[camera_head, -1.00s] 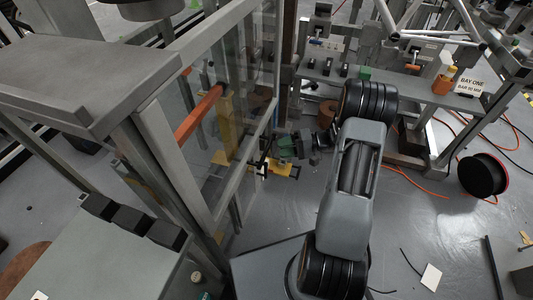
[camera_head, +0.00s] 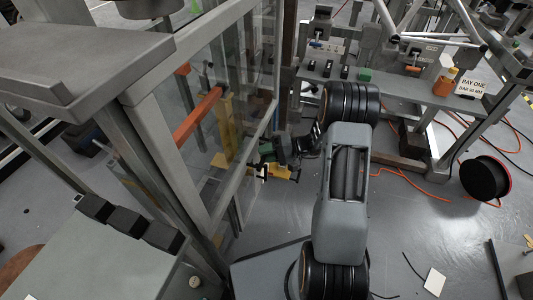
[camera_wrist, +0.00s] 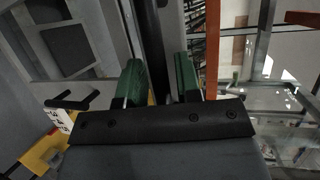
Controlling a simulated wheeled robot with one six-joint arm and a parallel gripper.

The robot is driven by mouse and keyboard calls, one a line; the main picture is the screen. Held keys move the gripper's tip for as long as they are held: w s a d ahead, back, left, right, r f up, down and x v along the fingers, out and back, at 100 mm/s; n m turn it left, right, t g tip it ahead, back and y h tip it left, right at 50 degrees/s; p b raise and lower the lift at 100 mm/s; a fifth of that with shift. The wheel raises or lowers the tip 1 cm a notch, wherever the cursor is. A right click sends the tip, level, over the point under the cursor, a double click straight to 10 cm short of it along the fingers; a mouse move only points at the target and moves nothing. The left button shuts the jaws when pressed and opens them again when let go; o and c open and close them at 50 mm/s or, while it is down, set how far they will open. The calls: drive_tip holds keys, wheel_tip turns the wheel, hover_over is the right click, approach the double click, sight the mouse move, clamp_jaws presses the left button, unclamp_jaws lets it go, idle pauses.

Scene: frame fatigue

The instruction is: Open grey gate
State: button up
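The grey gate (camera_head: 259,181) appears to be the grey-framed clear panel left of my arm, upright. Its frame stands close to my gripper (camera_head: 268,151), which is partly hidden behind my wrist. In the wrist view my gripper (camera_wrist: 160,82) shows two green fingertips apart, with a gap between them. A dark upright bar (camera_wrist: 153,45) shows in that gap; I cannot tell whether it is part of the gate or touches the fingers. A black lever (camera_wrist: 72,103) with a white label (camera_wrist: 60,121) sits left of the fingers.
An orange bar (camera_head: 198,116) and a yellow post (camera_head: 225,127) show through the panel. A grey bench (camera_head: 400,91) stands behind my arm. A black cable reel (camera_head: 484,176) and orange cables lie on the right floor. Open floor lies right of my arm.

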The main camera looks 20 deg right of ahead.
clamp_jaws()
drive_tip(key=p, duration=2.5)
approach(241, 13)
drive_tip(key=x, duration=0.5)
drive_tip(key=shift+s, duration=0.1)
drive_tip(key=shift+o, duration=1.1)
unclamp_jaws()
drive_tip(key=v, duration=1.3)
drive_tip(key=shift+d, duration=0.4)
